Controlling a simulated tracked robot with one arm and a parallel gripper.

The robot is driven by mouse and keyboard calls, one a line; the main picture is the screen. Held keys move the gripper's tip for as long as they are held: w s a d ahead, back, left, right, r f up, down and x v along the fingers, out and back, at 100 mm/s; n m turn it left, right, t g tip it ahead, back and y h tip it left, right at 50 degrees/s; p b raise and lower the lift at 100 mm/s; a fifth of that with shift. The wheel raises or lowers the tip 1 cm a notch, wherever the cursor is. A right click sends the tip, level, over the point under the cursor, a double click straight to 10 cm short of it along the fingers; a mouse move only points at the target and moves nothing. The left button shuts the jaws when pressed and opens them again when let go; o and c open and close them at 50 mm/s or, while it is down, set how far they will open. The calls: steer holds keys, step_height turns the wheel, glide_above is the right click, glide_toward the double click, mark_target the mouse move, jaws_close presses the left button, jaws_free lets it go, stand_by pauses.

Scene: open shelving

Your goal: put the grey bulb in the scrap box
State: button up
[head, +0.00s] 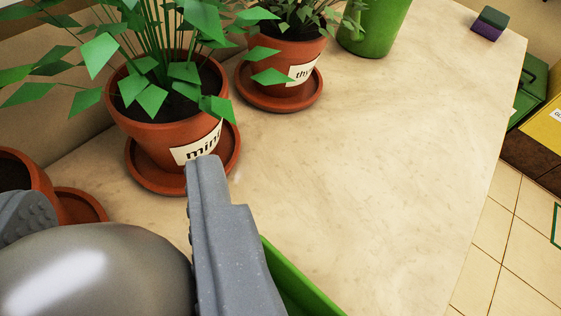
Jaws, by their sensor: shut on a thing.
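The grey bulb (95,272) is large, smooth and shiny, at the lower left, cut off by the picture's bottom edge. My gripper (118,195) is shut on it, with one grey finger on its right and the other, partly seen, at the left edge. The bulb hides what lies directly beneath it. I cannot make out which container is the scrap box. A yellow box (545,125) with a partly cut-off label and a green box (532,80) are at the right edge, beyond the counter.
A potted mint (150,130), a thyme pot (290,60) and a green pot (372,25) line the counter's back. Another terracotta pot (40,180) is at left. A green rim (305,285) shows beside my finger. The counter's middle (390,170) is clear. A green-purple block (488,24) lies far right.

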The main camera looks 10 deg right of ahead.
steer(key=shift+w+d+f, duration=0.1)
steer(key=shift+w+d, duration=0.45)
steer(key=shift+w, duration=0.1)
steer(key=shift+w+d+f+b, duration=0.1)
steer(key=shift+f+b, duration=0.45)
steer(key=shift+f, duration=1.2)
steer(key=shift+f, duration=0.2)
steer(key=o, duration=1)
steer(key=shift+c, duration=0.2)
steer(key=shift+r, duration=0.3)
steer(key=p+v, duration=0.1)
steer(key=v, duration=1.1)
